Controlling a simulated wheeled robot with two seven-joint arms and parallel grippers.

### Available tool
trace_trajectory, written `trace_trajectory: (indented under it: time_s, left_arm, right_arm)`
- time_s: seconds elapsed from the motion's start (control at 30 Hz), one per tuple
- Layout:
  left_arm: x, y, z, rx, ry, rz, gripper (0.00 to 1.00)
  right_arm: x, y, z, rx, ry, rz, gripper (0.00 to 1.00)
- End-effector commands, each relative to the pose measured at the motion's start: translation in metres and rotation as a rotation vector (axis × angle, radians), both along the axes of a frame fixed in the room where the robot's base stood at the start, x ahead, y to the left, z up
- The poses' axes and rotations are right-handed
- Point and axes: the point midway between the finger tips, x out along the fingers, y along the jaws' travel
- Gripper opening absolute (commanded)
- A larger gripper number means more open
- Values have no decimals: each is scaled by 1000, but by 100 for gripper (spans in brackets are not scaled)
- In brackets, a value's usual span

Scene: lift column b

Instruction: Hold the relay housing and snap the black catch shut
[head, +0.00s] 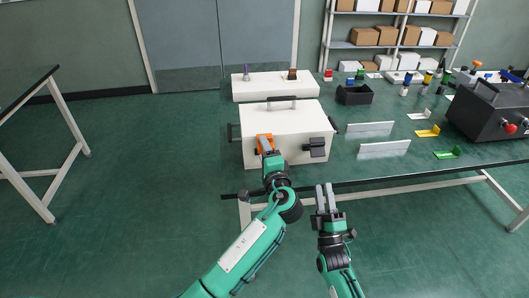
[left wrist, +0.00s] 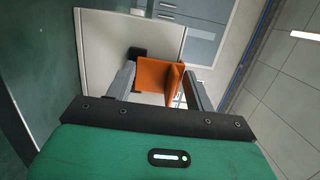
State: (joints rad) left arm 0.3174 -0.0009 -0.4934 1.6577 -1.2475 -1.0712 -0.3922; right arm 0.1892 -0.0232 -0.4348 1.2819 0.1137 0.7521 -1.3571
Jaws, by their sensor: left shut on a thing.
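The relay housing is a cream box (head: 285,125) with a dark handle on its lid, at the near left edge of the table. The black catch (head: 317,148) is on the right of its front face; whether it is fully shut is too small to tell. An orange part (head: 264,138) is on the left of that face. My left gripper (head: 269,153) is shut on this orange part, which shows between its fingers in the left wrist view (left wrist: 157,75). My right gripper (head: 325,193) is below and in front of the black catch, apart from it, with its fingers close together.
A long cream block (head: 275,89) lies behind the housing. Two pale upright strips (head: 383,149) stand to its right, with a black bin (head: 354,95) behind them. A dark machine (head: 492,110) is at the far right.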

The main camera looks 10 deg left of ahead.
Motion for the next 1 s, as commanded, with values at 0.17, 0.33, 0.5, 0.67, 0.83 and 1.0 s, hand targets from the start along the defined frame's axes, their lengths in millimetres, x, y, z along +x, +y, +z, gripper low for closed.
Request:
trace_trajectory:
  time_s: [0.17,0.33,0.5,0.67,0.83,1.0]
  left_arm:
    - [0,0,-1,-1,2,0,25]
    - [0,0,-1,-1,2,0,25]
    - [0,0,-1,-1,2,-1,25]
    - [0,-1,-1,-1,3,-1,25]
    - [0,0,-2,-1,3,-1,25]
    - [0,-1,-2,-1,3,-1,25]
  right_arm:
    - [0,0,0,0,0,0,36]
    - [0,0,0,2,3,4,19]
    - [3,5,5,36,53,67,0]
    - [8,14,13,120,185,197,0]
    - [12,22,21,238,364,321,0]
    - [14,25,29,376,541,401,0]
